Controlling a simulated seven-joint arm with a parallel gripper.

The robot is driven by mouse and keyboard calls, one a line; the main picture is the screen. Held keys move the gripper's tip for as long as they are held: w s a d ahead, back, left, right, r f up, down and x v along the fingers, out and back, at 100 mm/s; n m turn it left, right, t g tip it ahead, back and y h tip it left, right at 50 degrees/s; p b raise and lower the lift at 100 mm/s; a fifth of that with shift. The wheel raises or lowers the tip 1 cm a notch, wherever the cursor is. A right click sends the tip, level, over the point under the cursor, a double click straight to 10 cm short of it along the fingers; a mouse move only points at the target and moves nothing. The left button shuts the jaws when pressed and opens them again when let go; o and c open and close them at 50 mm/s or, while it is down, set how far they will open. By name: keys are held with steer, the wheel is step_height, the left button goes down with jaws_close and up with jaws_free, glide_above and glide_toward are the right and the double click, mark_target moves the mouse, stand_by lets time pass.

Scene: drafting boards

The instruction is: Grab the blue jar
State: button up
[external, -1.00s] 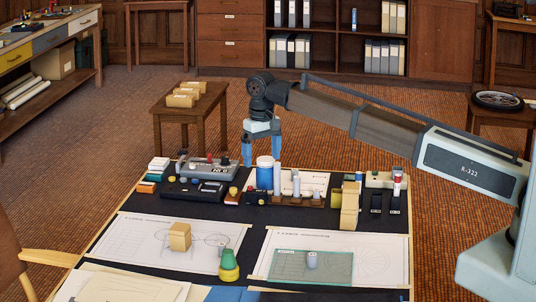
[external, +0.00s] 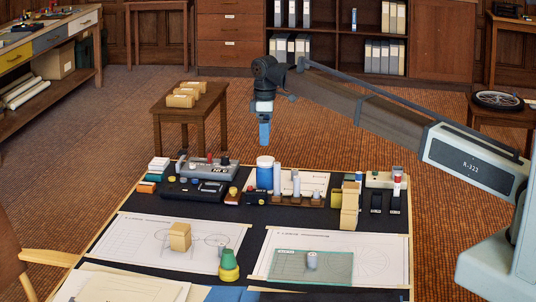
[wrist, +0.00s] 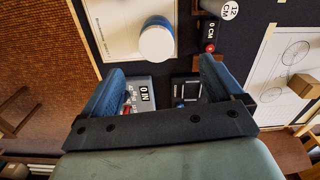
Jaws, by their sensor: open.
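The blue jar (external: 264,174) with a white lid stands upright on the dark drafting board, toward its back.
Beside the jar stand upright cylinders (external: 277,179) on the right and a grey instrument (external: 207,168) on the left. A dark device (external: 195,190) and a yellow block (external: 349,206) are also on the board (external: 391,229). A tan block (external: 180,237) stands in front on a drawing sheet.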

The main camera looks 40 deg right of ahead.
mark_target(265, 159)
steer(key=n, duration=0.6)
steer(key=shift+n, duration=0.4)
step_height(265, 159, down, 9)
steer(key=shift+r, duration=0.2)
steer(key=shift+w+d+f, duration=0.1)
steer(key=shift+d+f, duration=0.05)
steer(key=shift+f, duration=1.15)
steer(key=shift+w+d+f, duration=0.1)
steer(key=shift+f, duration=1.2)
steer(key=shift+c, duration=0.4)
steer(key=c, duration=1.3)
